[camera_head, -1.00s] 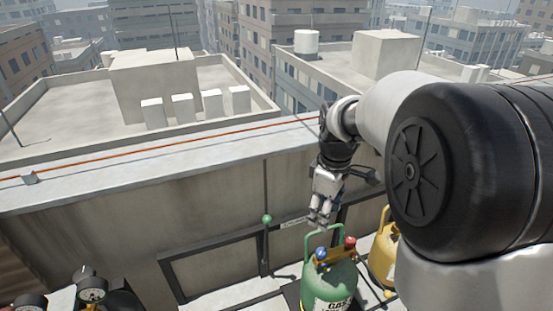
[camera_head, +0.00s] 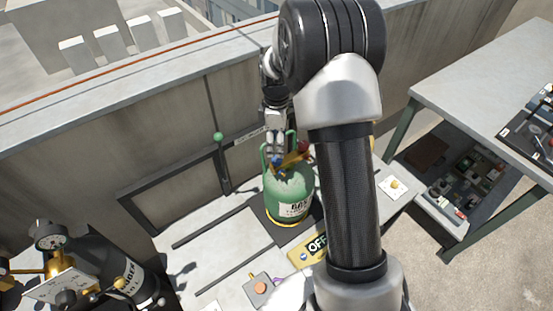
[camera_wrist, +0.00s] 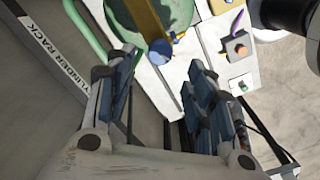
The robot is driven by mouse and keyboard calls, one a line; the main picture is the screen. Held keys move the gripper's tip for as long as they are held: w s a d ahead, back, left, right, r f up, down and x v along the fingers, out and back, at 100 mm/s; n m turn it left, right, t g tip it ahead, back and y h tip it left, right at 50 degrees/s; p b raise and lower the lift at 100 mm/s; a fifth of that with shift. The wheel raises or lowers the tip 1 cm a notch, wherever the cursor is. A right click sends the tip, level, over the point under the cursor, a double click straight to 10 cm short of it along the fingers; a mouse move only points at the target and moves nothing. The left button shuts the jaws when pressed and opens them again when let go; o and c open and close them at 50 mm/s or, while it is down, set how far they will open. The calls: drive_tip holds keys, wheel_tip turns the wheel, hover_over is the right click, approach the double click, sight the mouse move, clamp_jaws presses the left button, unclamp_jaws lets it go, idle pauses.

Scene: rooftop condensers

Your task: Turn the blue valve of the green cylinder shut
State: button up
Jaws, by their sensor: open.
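The green cylinder (camera_head: 290,192) stands upright on the pale bench, with a green handle ring at its top. Its blue valve (camera_head: 276,161) faces the near left side of the top, beside a brass fitting and a red knob (camera_head: 304,147). My gripper (camera_head: 273,150) points down just above the blue valve. In the wrist view, my gripper (camera_wrist: 163,62) is open, with one finger pad on each side. The blue valve (camera_wrist: 160,51) shows between and just past the fingertips, with no clear contact. The green cylinder (camera_wrist: 180,12) fills the top there.
A dark rack frame (camera_head: 180,187) and a green-knobbed lever (camera_head: 219,137) stand by the wall. A black cylinder with a gauge (camera_head: 47,236) is at lower left. An orange-button box (camera_head: 261,287) and a yellow OFF plate (camera_head: 312,246) lie in front. A table (camera_head: 470,85) stands right.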

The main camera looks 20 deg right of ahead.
sight(277, 160)
wheel_tip(277, 160, down, 7)
drive_tip(key=shift+b, duration=0.9)
drive_tip(key=shift+c, duration=0.5)
drive_tip(key=c, duration=1)
